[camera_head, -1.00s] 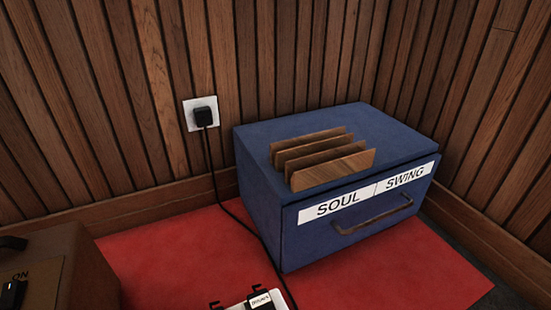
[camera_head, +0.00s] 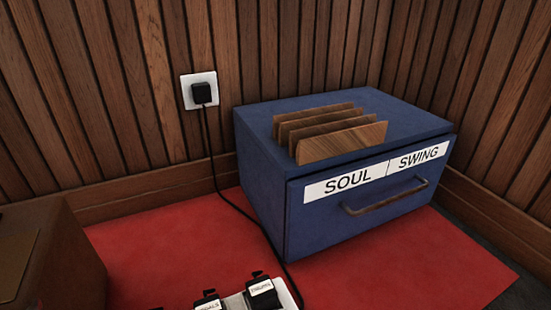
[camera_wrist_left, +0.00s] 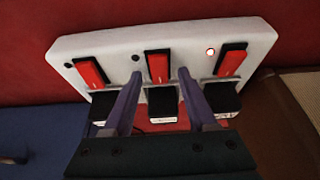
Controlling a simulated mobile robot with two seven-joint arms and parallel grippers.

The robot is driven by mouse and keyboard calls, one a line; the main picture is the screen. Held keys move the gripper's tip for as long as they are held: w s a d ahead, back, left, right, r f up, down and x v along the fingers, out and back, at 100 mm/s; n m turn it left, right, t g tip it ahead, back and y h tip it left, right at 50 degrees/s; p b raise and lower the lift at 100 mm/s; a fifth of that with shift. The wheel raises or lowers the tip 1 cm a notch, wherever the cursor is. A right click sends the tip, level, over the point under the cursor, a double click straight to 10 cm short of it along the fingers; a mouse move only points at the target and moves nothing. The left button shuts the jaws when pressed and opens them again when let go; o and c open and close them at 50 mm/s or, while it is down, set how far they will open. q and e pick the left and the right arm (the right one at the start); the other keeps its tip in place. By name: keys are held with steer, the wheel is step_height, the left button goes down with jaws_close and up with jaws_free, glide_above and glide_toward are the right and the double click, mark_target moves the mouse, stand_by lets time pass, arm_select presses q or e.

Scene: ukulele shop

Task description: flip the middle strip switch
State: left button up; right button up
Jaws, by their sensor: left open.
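The white power strip (camera_wrist_left: 190,38) spans the left wrist view. It has a left red switch (camera_wrist_left: 90,72), a middle red switch (camera_wrist_left: 158,66) and a right red switch (camera_wrist_left: 231,62). The small lamp (camera_wrist_left: 211,51) by the right switch looks bright; the other two look dark. My left gripper (camera_wrist_left: 160,74) is open, its fingers on either side of the middle switch, with nothing between them gripped. Contact with the strip cannot be told. In the head view only the strip's end (camera_head: 285,292) shows at the bottom edge. My right gripper is not in view.
Black plugs sit in the strip, including one labelled DRUMS (camera_head: 262,290). A black cord (camera_head: 222,200) runs to a wall outlet (camera_head: 187,101). A blue drawer box (camera_head: 300,240) stands on the red mat (camera_head: 400,275). A brown box (camera_head: 45,250) is at the left.

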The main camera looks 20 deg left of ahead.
arm_select(q)
jaws_close()
stand_by(0.4)
steer(key=shift+w+a+r+g+h+p, duration=0.15)
steer(key=shift+g+h+p, duration=0.2)
steer(key=shift+p, duration=0.25)
steer(key=shift+a+r+g+h+p, duration=0.15)
steer(key=shift+g+h+p, duration=0.15)
steer(key=shift+p, duration=0.3)
steer(key=shift+w+f+g+h, duration=0.2)
steer(key=shift+g+h, duration=0.25)
steer(key=shift+h, duration=0.2)
steer(key=shift+s+f, duration=0.1)
jaws_free()
